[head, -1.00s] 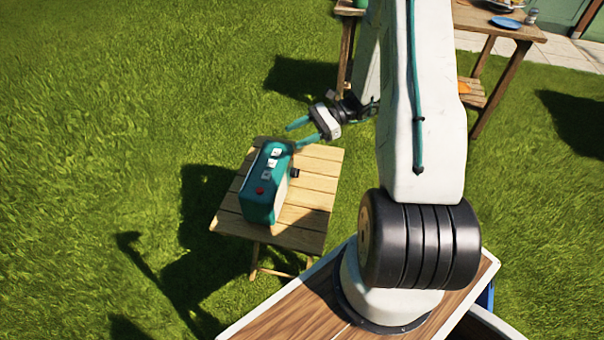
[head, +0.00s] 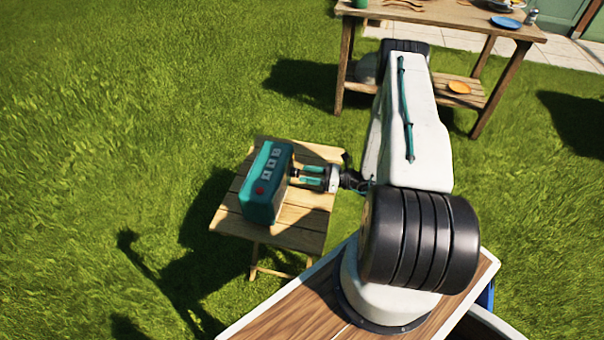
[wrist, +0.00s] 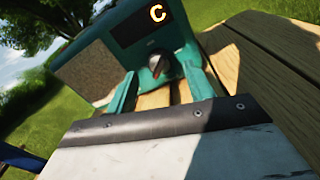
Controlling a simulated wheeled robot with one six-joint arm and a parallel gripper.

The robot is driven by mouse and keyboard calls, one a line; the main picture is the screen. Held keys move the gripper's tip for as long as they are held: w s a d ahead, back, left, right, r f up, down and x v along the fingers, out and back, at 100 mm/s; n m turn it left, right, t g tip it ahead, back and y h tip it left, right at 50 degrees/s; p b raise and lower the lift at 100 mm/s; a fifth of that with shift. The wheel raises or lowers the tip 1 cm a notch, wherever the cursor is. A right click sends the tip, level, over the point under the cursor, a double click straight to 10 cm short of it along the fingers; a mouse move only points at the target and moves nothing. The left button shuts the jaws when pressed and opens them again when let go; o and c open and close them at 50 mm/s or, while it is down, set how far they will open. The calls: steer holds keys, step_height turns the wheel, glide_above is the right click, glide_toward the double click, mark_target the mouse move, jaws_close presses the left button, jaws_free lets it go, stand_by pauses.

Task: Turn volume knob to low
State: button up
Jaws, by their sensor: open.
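A teal radio (head: 262,190) stands upright on a small slatted wooden table (head: 307,222). Its top has several pale buttons and a red one. The wrist view shows the front of the radio (wrist: 105,40), with a brown speaker panel, a dark display with a lit orange-white mark, and a dark round volume knob (wrist: 159,64) with a reddish pointer. My gripper (head: 299,175) is level at the radio's right side, facing the knob. Its teal fingers (wrist: 162,82) are open, one on each side of the knob in the wrist view. I cannot tell whether they touch it.
A larger wooden table (head: 440,14) with dishes stands at the back right, with an orange plate (head: 459,87) on its lower shelf. Grass surrounds the small table, and the left side is free. Bare slats lie under and beside my gripper.

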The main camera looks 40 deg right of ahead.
mark_target(295, 173)
steer(key=shift+x, duration=1.3)
steer(key=c, duration=1)
